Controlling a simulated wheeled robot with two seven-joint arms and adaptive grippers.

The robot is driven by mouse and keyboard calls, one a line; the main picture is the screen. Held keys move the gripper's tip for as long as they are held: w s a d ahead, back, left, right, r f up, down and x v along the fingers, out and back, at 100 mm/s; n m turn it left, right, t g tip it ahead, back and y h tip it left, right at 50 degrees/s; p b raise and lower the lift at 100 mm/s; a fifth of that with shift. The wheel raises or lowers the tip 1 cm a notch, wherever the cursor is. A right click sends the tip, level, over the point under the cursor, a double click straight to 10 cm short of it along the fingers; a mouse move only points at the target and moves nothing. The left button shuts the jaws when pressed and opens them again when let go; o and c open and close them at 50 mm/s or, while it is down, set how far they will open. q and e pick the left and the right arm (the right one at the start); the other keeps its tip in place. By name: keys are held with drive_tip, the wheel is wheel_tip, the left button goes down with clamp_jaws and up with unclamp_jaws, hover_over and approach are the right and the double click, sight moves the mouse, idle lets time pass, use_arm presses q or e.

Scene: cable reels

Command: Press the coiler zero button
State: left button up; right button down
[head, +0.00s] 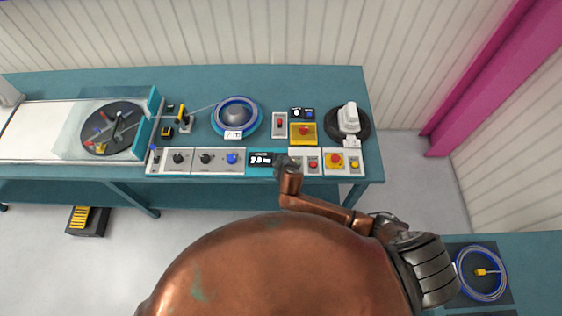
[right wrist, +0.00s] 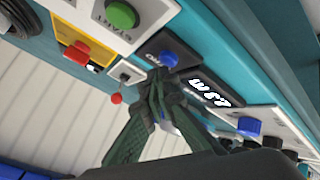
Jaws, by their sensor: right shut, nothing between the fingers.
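A black coiler display (head: 262,159) with lit digits sits in the front control strip. It also shows in the right wrist view (right wrist: 214,90). My left gripper is not in view.
A cable reel (head: 237,117) and a red-on-yellow stop (head: 303,132) stand behind the strip.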

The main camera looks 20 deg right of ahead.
drive_tip(key=shift+f, duration=0.5)
idle(0.3)
drive_tip(key=shift+r, duration=0.1)
drive_tip(key=shift+r+p, duration=0.7)
drive_tip(key=shift+r, duration=0.1)
drive_tip(key=shift+r, duration=0.1)
wheel_tip(320, 180, up, 5)
drive_tip(key=p, duration=0.5)
drive_tip(key=shift+s, duration=0.15)
idle(0.7)
